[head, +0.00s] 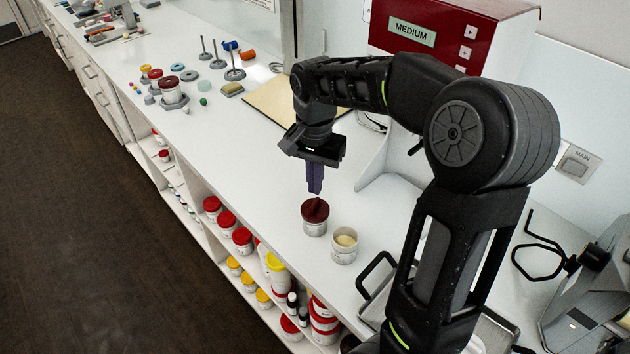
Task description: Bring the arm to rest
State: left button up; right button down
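My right arm comes in from the lower right and bends over the white counter. Its gripper (315,188) points down just above a jar with a dark red lid (314,212). The fingers look close together, but whether they are open or shut cannot be made out from this angle. The fingertips appear slightly above the lid; whether they touch it is unclear. Right beside that jar stands an open white jar (344,248) with cream-coloured contents. My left gripper is not in view.
A red machine (451,30) labelled MEDIUM stands behind the arm. A beige board (283,103) lies on the counter (215,155). Shelves below hold several jars (242,238). The counter left of the gripper is clear.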

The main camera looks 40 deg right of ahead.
aim_at(315, 203)
jog(key=shift+f+b, duration=1.3)
jog(key=shift+f, duration=0.6)
dwell(0.7)
jog(key=shift+r, duration=0.1)
dwell(0.3)
jog(key=shift+r+p, duration=1.55)
jog(key=shift+r, duration=0.25)
